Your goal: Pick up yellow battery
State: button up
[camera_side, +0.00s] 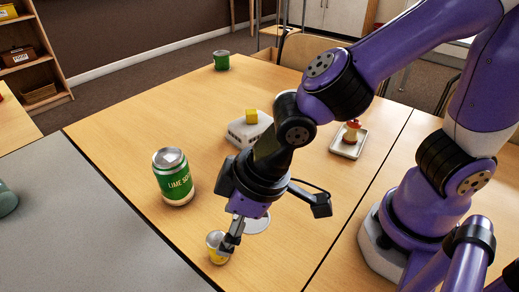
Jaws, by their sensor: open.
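A small yellow cylinder with a silvery top, which looks like the yellow battery (215,250), stands upright on the wooden table near its front left edge.
A green lime soda can (174,177) stands left of my gripper. Behind are a white box (243,134) with a yellow cube (252,116) on it and a green can (221,60). A small tray (349,146) holds a figure-like item.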

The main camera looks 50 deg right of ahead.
aim_at(218, 238)
jog(key=shift+a+x, duration=0.15)
jog(key=shift+x, duration=1.65)
jog(key=shift+a+x, duration=0.15)
jog(key=shift+x, duration=1.6)
jog(key=shift+w+r, duration=0.1)
jog(key=shift+w, duration=0.1)
grip_shut()
